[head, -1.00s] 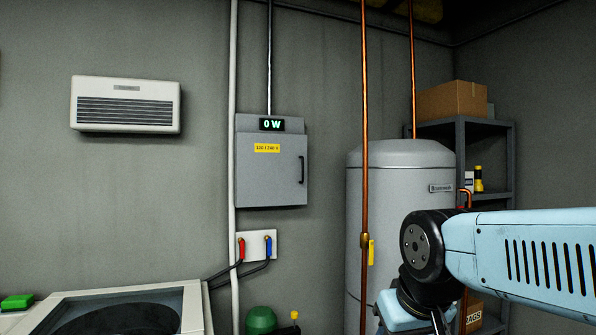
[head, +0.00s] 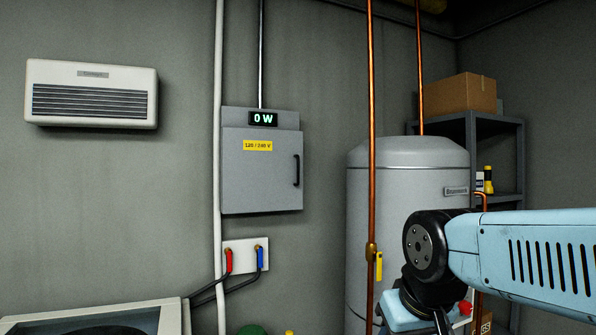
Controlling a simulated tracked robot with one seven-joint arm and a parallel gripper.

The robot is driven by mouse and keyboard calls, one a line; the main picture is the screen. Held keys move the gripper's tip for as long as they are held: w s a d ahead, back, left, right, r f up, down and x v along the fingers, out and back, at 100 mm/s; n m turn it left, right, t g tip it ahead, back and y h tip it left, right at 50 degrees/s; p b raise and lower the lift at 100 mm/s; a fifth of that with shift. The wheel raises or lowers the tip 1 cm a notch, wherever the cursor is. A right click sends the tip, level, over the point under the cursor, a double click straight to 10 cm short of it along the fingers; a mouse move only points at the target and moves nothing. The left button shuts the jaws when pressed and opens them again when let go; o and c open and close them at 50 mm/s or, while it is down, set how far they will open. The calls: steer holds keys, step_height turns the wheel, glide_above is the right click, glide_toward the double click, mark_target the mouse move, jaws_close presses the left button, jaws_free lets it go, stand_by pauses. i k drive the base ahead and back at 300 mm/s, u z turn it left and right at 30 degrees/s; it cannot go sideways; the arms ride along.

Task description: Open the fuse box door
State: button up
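The fuse box (head: 262,118) is a grey metal cabinet on the back wall, left of centre in the head view. Its door (head: 255,185) is shut and carries a yellow 120 / 240 V label and a vertical black handle (head: 296,170) near its right edge. A display above the door reads 0 W. My light blue arm reaches in from the right and bends downward at a black joint, below and to the right of the box. My gripper is out of view, below the frame.
Copper pipes (head: 371,130) run vertically between the box and my arm, one with a yellow valve lever (head: 379,266). A grey tank (head: 400,180) and a shelf (head: 505,130) stand behind. Red and blue taps (head: 245,256) sit below the box. A white appliance (head: 100,318) is at lower left.

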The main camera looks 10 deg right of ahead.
mark_target(263, 169)
steer(key=i, duration=1.2)
steer(key=u, duration=0.1)
